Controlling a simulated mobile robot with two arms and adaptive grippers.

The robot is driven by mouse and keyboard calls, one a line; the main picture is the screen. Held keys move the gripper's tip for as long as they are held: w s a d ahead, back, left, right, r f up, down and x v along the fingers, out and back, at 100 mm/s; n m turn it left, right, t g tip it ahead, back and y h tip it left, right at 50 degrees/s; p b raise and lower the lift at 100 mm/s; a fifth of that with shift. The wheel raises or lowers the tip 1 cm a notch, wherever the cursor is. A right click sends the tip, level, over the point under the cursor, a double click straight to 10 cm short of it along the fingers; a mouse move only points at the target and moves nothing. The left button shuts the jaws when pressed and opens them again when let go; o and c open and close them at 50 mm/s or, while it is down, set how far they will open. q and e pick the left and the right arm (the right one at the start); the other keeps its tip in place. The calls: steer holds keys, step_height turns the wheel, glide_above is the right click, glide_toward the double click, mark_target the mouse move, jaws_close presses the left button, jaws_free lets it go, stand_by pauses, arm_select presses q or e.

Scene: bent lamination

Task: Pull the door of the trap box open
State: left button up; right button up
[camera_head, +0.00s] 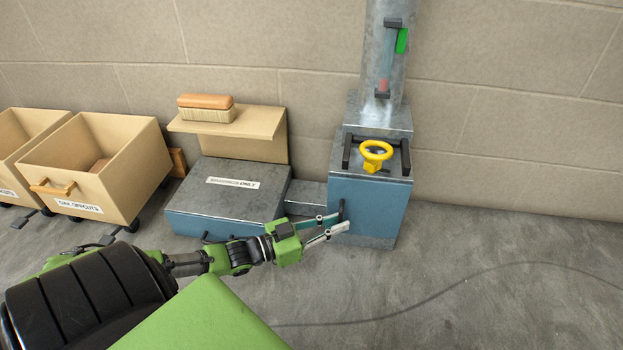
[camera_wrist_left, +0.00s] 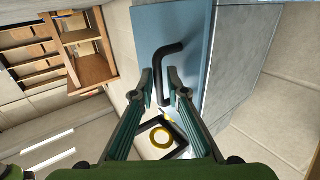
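The trap box is the blue metal box (camera_head: 368,208) at the foot of a grey pipe. Its blue door (camera_wrist_left: 178,22) fills the top middle of the left wrist view, and I see no open gap at it. A black bent handle (camera_wrist_left: 167,62) sticks out from the door; it also shows in the head view (camera_head: 341,207). My left gripper (camera_head: 332,225) is at this handle. In the left wrist view its two fingertips (camera_wrist_left: 160,82) stand apart, one on each side of the handle's bar, with narrow gaps visible. My right gripper is not in view.
A yellow handwheel (camera_head: 376,156) sits on top of the box. Left of it are a low grey-topped blue unit (camera_head: 228,192), a tan shelf with a brush (camera_head: 206,107), and wheeled bins (camera_head: 98,165). The floor to the right is clear (camera_head: 500,270).

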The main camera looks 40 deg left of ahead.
arm_select(q)
steer(key=p+v, duration=0.3)
steer(key=v, duration=0.3)
steer(key=shift+s+r, duration=0.2)
steer(key=shift+s, duration=0.1)
steer(key=shift+a, duration=0.1)
